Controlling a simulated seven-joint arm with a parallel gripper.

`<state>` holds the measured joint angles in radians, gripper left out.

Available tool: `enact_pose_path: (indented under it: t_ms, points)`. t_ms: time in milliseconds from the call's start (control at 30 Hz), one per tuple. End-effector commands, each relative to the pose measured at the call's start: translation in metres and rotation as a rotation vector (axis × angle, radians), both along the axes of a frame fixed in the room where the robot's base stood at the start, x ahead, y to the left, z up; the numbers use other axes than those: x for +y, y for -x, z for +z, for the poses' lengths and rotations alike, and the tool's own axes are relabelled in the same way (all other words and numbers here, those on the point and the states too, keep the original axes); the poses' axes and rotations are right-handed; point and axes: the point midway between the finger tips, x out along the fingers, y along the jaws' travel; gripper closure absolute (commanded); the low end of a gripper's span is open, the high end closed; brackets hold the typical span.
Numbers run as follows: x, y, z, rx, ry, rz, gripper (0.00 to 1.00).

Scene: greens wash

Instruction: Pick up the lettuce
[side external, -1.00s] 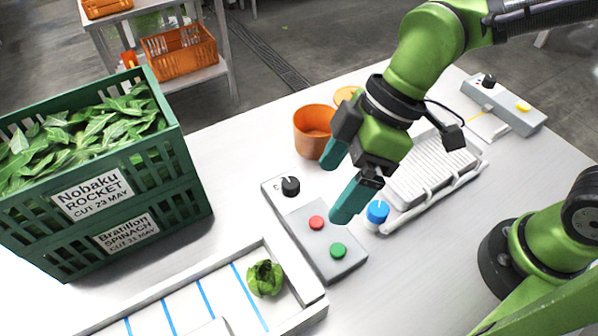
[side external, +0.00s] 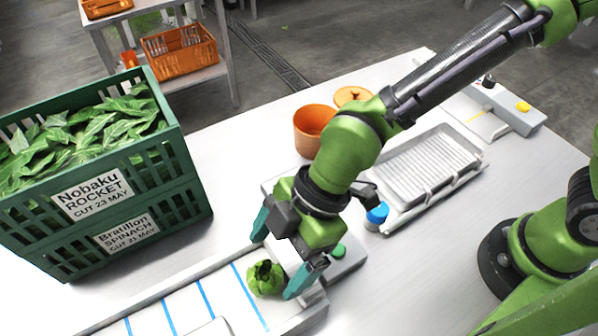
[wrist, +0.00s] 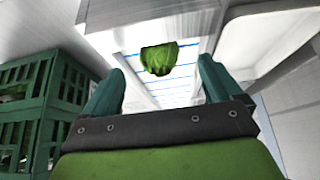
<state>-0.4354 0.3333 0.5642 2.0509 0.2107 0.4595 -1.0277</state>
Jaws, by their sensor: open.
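The lettuce (side external: 265,279), a small round green head, lies on the white belt with blue stripes, near its right end. In the wrist view the lettuce (wrist: 160,58) shows ahead of my gripper, between the lines of the two fingers. My gripper (side external: 277,258) is open, with teal fingers spread to the upper left and lower right of the lettuce in the side view. Its fingertips (wrist: 161,75) also show in the wrist view, with nothing held between them. I cannot tell whether a finger touches the lettuce.
The belt's raised rim (side external: 205,267) runs beside the lettuce. A control box with a green button (side external: 338,251) is partly hidden behind my gripper. Stacked green crates (side external: 190,165) of leaves stand at left. An orange pot (side external: 308,128) and a ribbed tray (side external: 425,165) stand farther back.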

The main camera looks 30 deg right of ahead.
Motion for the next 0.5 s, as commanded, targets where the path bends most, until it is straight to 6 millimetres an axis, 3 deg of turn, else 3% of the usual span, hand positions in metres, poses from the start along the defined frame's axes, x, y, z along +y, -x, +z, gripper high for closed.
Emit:
enact_pose_path:
  t_ms: [500]
  points:
    - [0.028,0.000,-0.047,0.001,0.001,0.000,0.08]
